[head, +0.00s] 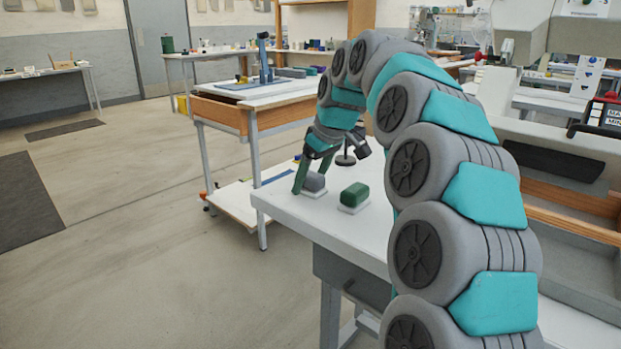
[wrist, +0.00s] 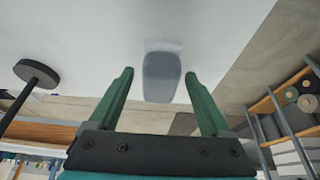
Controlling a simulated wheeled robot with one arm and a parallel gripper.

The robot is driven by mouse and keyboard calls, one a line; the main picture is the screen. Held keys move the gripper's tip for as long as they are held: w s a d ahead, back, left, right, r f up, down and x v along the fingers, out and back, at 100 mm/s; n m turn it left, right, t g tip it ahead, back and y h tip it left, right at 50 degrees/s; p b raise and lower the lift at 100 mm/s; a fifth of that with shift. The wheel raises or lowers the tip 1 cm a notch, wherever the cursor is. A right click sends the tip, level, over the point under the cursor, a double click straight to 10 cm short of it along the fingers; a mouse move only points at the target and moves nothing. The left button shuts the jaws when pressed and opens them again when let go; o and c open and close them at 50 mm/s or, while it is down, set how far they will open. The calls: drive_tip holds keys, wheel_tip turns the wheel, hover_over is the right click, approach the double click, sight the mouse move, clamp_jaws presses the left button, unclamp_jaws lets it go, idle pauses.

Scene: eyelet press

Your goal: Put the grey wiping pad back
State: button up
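The grey wiping pad (head: 315,182) sits on a small white base (head: 313,193) near the left corner of the white table. It also shows in the wrist view (wrist: 162,78). My gripper (head: 309,183) is over the pad, pointing down. In the wrist view my gripper (wrist: 159,74) is open, with one green finger on each side of the pad and a visible gap on both sides. A dark green pad (head: 354,194) sits on its own white base (head: 352,209), to the right of the grey one.
A black round-topped stand (head: 345,159) is on the table close to my gripper; it also shows in the wrist view (wrist: 37,74). The white table (head: 330,222) has bare room in front of the pads. A wooden-fronted bench (head: 222,112) stands behind to the left.

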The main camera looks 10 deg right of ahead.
sight(322, 192)
drive_tip(key=v, duration=1.2)
drive_tip(key=shift+r+p, duration=0.25)
drive_tip(key=shift+p, duration=0.2)
drive_tip(key=shift+w, duration=0.1)
idle(1.0)
